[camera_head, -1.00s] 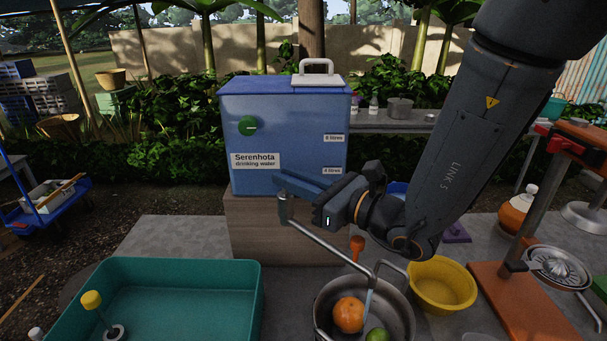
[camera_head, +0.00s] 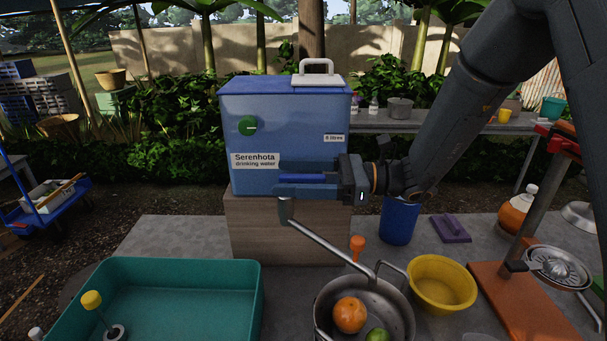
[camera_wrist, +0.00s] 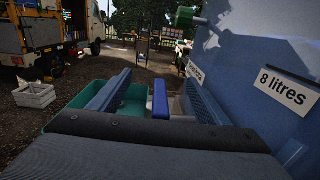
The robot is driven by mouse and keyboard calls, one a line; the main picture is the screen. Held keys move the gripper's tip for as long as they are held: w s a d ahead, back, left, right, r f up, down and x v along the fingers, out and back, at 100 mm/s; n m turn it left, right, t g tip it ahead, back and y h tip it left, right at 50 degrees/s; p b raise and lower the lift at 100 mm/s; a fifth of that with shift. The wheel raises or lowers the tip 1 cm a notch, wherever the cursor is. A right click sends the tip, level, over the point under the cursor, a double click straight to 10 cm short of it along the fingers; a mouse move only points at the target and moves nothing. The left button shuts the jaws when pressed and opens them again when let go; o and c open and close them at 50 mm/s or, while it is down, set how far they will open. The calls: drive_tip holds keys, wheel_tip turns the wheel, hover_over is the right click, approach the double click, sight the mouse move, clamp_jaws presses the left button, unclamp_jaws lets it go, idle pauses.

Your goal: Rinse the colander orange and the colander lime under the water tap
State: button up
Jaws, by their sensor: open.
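A grey metal colander (camera_head: 325,296) with a long handle (camera_head: 330,240) stands at the bottom centre of the head view. The orange (camera_head: 350,315) and the green lime (camera_head: 377,337) lie in it; the lime is partly cut off by the frame. My gripper (camera_head: 279,184) is open and empty, level, before the container's lower front. It appears just above the handle's raised end; contact cannot be told.
A yellow bowl (camera_head: 441,284), a blue cup (camera_head: 399,220) and an orange press stand on the right. The grey counter left of the wooden block is clear.

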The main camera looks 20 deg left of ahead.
drive_tip(key=v, duration=0.7)
drive_tip(key=shift+p, duration=0.4)
